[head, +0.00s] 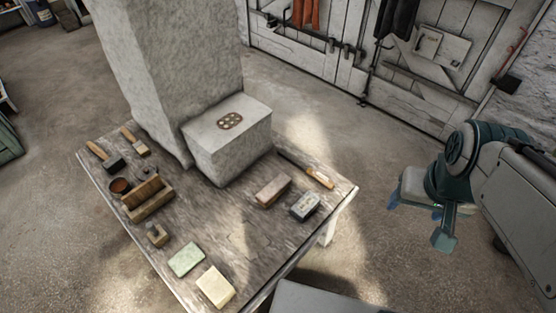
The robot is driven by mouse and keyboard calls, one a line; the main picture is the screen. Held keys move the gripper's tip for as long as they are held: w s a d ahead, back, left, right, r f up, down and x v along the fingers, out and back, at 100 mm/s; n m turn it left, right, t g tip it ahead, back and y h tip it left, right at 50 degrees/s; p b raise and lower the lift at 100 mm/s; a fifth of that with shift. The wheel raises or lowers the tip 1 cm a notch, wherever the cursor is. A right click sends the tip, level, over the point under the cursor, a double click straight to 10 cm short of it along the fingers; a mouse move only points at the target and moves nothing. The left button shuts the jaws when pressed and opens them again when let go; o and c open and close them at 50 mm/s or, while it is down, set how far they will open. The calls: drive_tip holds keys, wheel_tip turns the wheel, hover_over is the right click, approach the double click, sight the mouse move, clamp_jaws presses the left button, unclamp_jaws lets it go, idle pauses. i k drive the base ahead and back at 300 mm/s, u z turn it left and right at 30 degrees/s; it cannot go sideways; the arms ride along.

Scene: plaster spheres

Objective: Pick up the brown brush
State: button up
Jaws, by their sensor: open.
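A brown block-shaped object (273,190), which looks like the brown brush, lies flat on the right part of the wooden table (232,240). Its bristles cannot be made out. A dark grey block with a paler top (304,206) lies close to its right. My gripper (418,218) is at the right of the head view, off the table's right edge and well apart from the brown object. Its fingers are spread, and I see nothing held between them.
A pale stone block (228,140) and a tall stone mass (170,70) stand at the table's back. A long thin tool (307,170) lies behind the brown object.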

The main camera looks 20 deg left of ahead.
sight(276, 188)
drive_tip(key=u, duration=0.05)
drive_tip(key=k, duration=0.15)
drive_tip(key=u, duration=2.25)
drive_tip(key=k, duration=0.7)
drive_tip(key=z, duration=0.95)
drive_tip(key=i, duration=1)
drive_tip(key=u, duration=0.05)
